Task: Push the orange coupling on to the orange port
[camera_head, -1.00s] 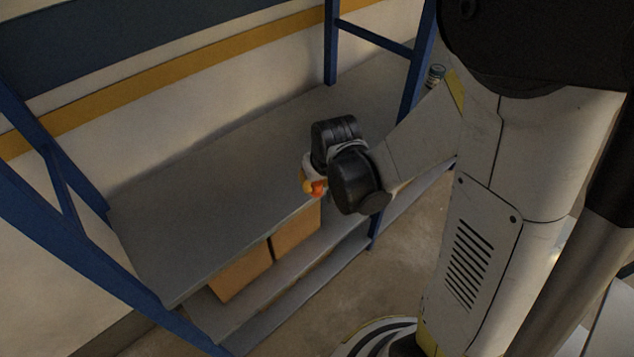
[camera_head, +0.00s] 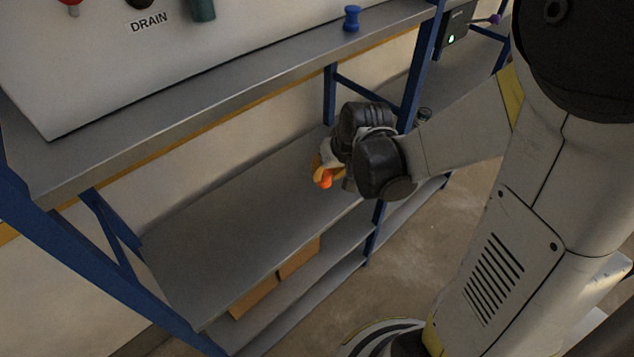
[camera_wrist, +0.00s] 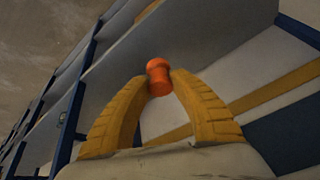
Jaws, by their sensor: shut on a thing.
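My gripper (camera_wrist: 159,82) has two yellow fingers, and they are shut on the orange coupling (camera_wrist: 158,74), a short cylinder held between the fingertips in the wrist view. In the head view my gripper (camera_head: 323,174) is in front of the blue rack, below the level of its upper shelf, with the orange coupling (camera_head: 325,181) showing as a bright orange spot. A white panel marked DRAIN (camera_head: 150,22) stands on the upper shelf. No orange port shows in either view.
The grey upper shelf (camera_head: 190,115) holds a blue knob-shaped piece (camera_head: 351,18). Blue posts (camera_head: 418,75) frame the rack. The lower shelf (camera_head: 225,225) looks clear on top, with cardboard boxes (camera_head: 255,298) beneath it. A dark box with a green light (camera_head: 455,30) is at upper right.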

